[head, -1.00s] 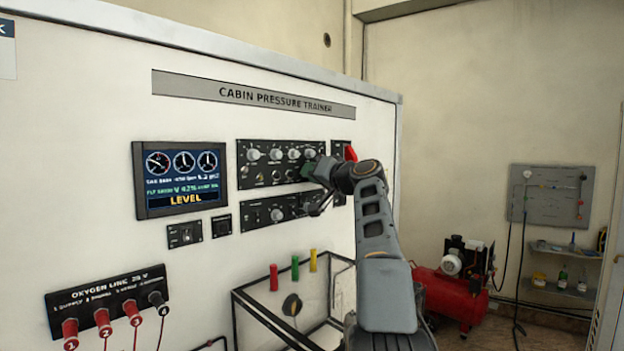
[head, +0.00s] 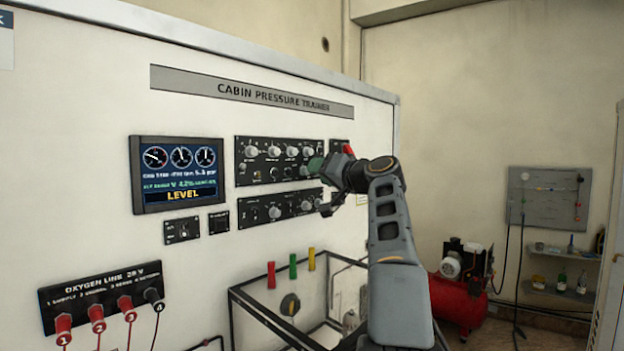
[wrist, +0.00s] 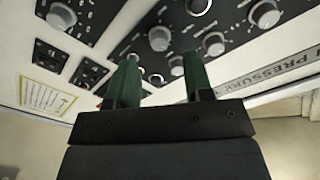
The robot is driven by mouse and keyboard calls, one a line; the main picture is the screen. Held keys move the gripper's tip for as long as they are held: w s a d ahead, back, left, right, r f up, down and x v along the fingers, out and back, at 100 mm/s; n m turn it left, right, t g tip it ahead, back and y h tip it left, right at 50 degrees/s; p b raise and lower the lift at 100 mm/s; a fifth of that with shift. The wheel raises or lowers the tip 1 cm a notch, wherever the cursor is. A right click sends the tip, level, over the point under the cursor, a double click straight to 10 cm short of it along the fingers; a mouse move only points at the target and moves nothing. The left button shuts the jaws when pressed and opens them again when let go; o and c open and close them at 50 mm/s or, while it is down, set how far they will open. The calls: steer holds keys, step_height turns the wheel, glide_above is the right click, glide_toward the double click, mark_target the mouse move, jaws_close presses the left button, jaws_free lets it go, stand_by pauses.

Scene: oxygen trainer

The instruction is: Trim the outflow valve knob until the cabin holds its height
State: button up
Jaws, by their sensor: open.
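The Cabin Pressure Trainer (head: 340,185) is a white panel wall with black knob panels. The upper knob panel (head: 243,178) has a row of grey knobs; the lower one (head: 262,224) has grey knobs too, including one knob (head: 275,212). Their labels are too small to read, so I cannot tell which is the outflow valve knob. My gripper (head: 316,166) is at the right end of these panels. In the wrist view its two green fingers (wrist: 161,78) are apart with nothing held; grey knobs (wrist: 159,38) show beyond them. The display (head: 180,174) reads LEVEL in yellow.
A red lever (head: 348,151) is close by my gripper at upper right. Below are red, green and yellow pegs (head: 293,266) and a dark-framed stand. The oxygen line strip (head: 100,290) with plugs is lower left. A red compressor (head: 462,298) stands on the right.

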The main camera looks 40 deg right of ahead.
steer(key=s+d+b, duration=0.1)
steer(key=s+b, duration=0.1)
steer(key=s, duration=0.7)
steer(key=shift+s+b, duration=0.3)
steer(key=shift+b, duration=0.1)
steer(key=shift+d+f, duration=0.1)
